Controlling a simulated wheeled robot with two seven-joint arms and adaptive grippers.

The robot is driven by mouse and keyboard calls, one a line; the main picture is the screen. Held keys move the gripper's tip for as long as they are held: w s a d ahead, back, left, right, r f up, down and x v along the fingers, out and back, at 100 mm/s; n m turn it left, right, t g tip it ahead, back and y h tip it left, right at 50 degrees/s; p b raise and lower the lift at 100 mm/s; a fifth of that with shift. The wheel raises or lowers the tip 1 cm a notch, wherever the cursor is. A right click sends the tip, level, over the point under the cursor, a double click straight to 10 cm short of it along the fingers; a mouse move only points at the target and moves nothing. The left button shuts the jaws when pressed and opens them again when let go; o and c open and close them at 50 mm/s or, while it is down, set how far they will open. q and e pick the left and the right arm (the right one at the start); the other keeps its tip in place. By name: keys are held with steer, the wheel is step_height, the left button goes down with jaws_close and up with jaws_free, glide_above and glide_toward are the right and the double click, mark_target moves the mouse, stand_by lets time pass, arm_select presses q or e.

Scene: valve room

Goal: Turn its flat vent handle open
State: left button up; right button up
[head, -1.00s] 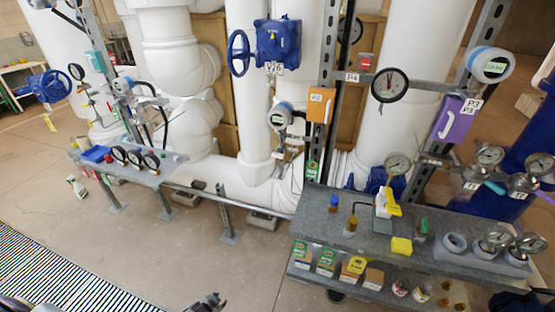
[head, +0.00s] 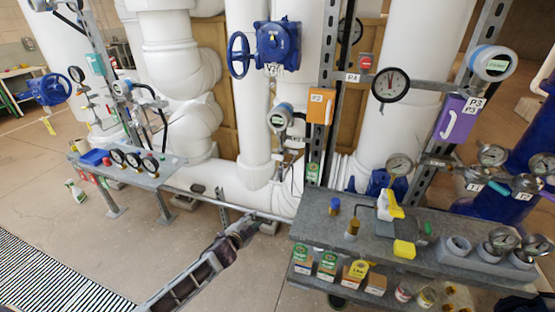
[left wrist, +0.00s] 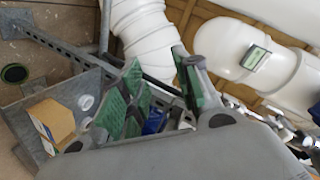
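I cannot tell for sure which part is the flat vent handle. A small flat teal lever (head: 498,188) shows among the gauges at the right of the head view, but its exact setting is too small to read. My left gripper (head: 243,230) is over the floor in front of the white pipes, left of the grey bench and well apart from that lever. In the left wrist view its green-padded fingers (left wrist: 158,98) stand apart, with nothing visibly held between them. My right gripper does not show.
The grey bench (head: 318,226) carries a yellow block (head: 404,249), bottles and gauges, with small boxes on its lower shelf. A smaller gauge table (head: 150,180) stands left. Floor between is free.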

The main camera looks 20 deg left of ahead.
arm_select(q)
steer(key=d+r+m+t+h, duration=0.1)
steer(key=d+r+m+t, duration=0.35)
steer(key=r, duration=1.15)
glide_toward(277, 159)
steer(key=s+d, duration=0.2)
steer(key=s, duration=0.1)
steer(key=shift+a+r+m+y, duration=0.15)
steer(key=shift+a+m+y, duration=0.6)
steer(key=shift+m, duration=0.3)
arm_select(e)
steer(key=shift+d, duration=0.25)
arm_select(q)
steer(key=shift+w, duration=0.2)
steer(key=shift+w+d+p, duration=0.15)
steer(key=shift+w+p, duration=0.35)
steer(key=shift+w, duration=3.35)
steer(key=shift+w+d, duration=0.1)
steer(key=shift+w, duration=2.8)
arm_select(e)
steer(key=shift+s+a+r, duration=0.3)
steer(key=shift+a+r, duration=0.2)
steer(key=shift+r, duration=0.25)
arm_select(q)
steer(key=shift+c, duration=0.5)
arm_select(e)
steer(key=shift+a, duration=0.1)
